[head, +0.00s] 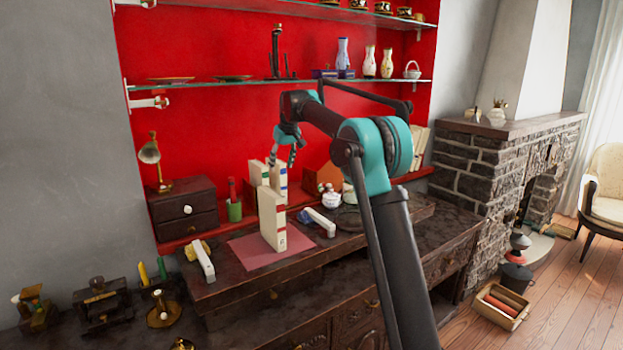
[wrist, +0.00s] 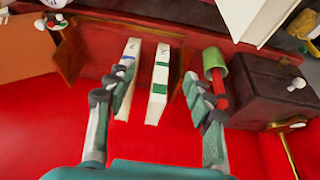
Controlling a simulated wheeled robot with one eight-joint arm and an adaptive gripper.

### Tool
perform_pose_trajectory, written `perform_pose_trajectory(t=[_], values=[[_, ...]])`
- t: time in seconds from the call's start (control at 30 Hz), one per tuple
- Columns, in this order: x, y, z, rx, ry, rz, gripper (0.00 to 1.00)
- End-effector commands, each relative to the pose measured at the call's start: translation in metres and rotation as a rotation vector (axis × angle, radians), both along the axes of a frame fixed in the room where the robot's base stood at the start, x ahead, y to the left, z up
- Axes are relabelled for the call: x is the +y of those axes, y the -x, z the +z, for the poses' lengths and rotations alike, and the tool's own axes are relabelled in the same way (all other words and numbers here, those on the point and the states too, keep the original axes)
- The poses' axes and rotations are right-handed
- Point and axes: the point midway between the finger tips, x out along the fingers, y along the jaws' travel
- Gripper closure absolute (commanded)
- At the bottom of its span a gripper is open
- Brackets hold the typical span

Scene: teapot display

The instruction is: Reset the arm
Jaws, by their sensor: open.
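My gripper (head: 284,154) is open and empty in the head view. It hangs from my raised arm, in front of the red back wall and above the back of the desk. In the wrist view my gripper (wrist: 152,102) shows its two dark fingers spread wide. Two pale upright books appear between the fingers there: one with a blue band (wrist: 126,72) and one with green bands (wrist: 158,88). I cannot tell how far they are from the fingertips. My arm hides part of the desk's right side in the head view.
A white book (head: 271,220) stands upright on a pink mat (head: 244,252). A green cup (head: 235,211) and a small dark drawer box (head: 183,209) stand left of the books. Glass shelves with vases (head: 370,62) are above. Open floor (head: 575,290) lies to the right.

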Motion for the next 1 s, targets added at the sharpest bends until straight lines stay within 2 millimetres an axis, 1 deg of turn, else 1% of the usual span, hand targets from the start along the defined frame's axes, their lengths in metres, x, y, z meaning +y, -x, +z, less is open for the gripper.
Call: perform_pose_trajectory(t=[0.17, 0.27, 0.37, 0.47, 0.57, 0.6, 0.67, 0.7, 0.77, 0.8, 0.87, 0.9, 0.97, 1.0], values=[[-0.022, 0.012, -0.006, 0.001, 0.000, -0.030, 0.47], [-0.039, 0.023, -0.011, 0.003, 0.000, -0.053, 0.47], [-0.058, 0.037, -0.019, 0.004, 0.001, -0.079, 0.47], [-0.083, 0.058, -0.029, 0.005, 0.001, -0.114, 0.47], [-0.115, 0.090, -0.046, 0.008, 0.003, -0.162, 0.47], [-0.129, 0.105, -0.054, 0.008, 0.002, -0.181, 0.47], [-0.148, 0.129, -0.067, 0.010, 0.003, -0.212, 0.47], [-0.160, 0.146, -0.076, 0.010, 0.002, -0.231, 0.47], [-0.178, 0.172, -0.090, 0.011, 0.003, -0.261, 0.47], [-0.190, 0.191, -0.100, 0.013, 0.002, -0.281, 0.47], [-0.207, 0.220, -0.116, 0.014, 0.003, -0.312, 0.47], [-0.217, 0.239, -0.127, 0.015, 0.003, -0.330, 0.47], [-0.232, 0.270, -0.144, 0.016, 0.004, -0.361, 0.47], [-0.242, 0.291, -0.157, 0.016, 0.003, -0.382, 0.47]])
